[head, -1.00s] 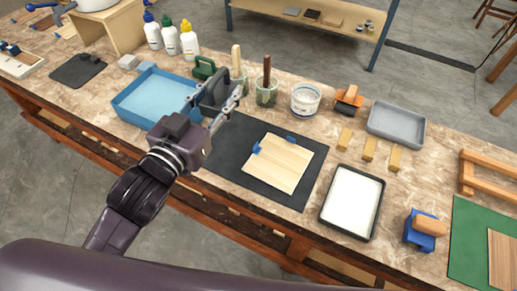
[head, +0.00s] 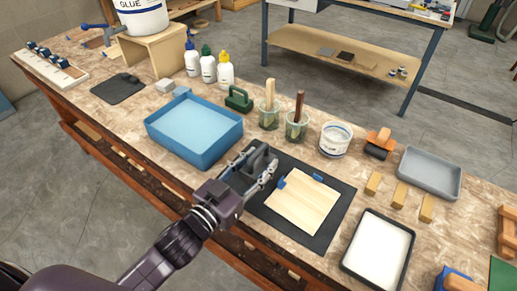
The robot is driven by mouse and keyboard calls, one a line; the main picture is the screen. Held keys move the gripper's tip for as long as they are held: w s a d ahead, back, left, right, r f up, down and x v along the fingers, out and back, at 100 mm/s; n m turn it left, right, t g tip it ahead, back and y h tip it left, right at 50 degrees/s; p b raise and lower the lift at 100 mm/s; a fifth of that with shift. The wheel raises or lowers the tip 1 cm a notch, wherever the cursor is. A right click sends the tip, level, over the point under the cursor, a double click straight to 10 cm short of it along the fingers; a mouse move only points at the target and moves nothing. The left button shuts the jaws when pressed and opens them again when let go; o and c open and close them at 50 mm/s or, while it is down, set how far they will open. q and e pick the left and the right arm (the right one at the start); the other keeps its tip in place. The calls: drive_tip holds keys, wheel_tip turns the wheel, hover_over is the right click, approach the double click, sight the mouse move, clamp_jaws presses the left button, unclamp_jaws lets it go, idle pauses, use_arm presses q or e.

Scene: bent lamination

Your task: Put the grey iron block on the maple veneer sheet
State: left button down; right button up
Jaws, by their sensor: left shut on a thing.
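My left gripper (head: 257,168) is shut on the grey iron block (head: 262,157), a dark grey piece partly hidden by the fingers. It holds the block over the far left part of the black mat (head: 336,222), just left of the veneer. I cannot tell how high above the mat the block is. No block rests on the sheet. My right gripper is not in view.
A blue tray (head: 170,146) stands left of the gripper. Behind are a green-handled tool (head: 238,103), two jars with brushes (head: 296,130) and a white tub (head: 334,141). A black tray with white contents (head: 378,252) lies right of the mat. Small wooden blocks (head: 399,194) stand beyond it.

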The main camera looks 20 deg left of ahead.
use_arm(q)
drive_tip(key=shift+f+b, duration=0.35)
drive_tip(key=shift+f, duration=2.15)
drive_tip(key=c, duration=1.7)
unclamp_jaws()
drive_tip(key=shift+f, duration=0.4)
drive_tip(key=shift+o, duration=1)
drive_tip(key=shift+r, duration=0.1)
